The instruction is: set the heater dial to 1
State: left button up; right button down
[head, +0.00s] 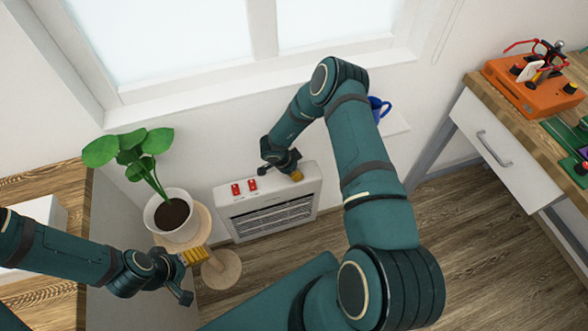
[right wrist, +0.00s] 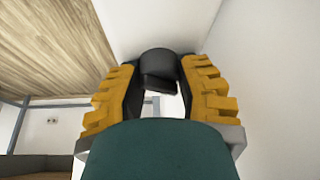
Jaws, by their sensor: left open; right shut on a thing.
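The white heater (head: 309,190) stands low against the wall below the window, with a dark front grille and two red switches (head: 244,187) on its top panel. My right gripper (head: 289,169) reaches down to the right part of that panel and hides the dial in the head view. In the right wrist view a black dial (right wrist: 158,66) sits between the fingers of my right gripper (right wrist: 159,80), which is shut on it. I cannot read the dial's setting or any numbers. My left gripper (head: 191,277) is open and empty, low beside the plant stand.
A potted plant (head: 172,215) stands on a round wooden stand (head: 220,270) just left of the heater. A blue mug (head: 377,108) is on a small shelf (head: 395,126). A workbench with a drawer (head: 505,150) and orange device (head: 535,90) stands right. Floor before the heater is partly clear.

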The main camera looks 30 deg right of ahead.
jog(key=shift+f+m+g, duration=0.1)
jog(key=shift+m+g, duration=0.3)
jog(key=shift+m, duration=0.7)
jog(key=c, duration=0.6)
grip_release()
jog(key=shift+o, duration=0.2)
jog(key=shift+v, duration=4.05)
jog(key=shift+d, duration=0.15)
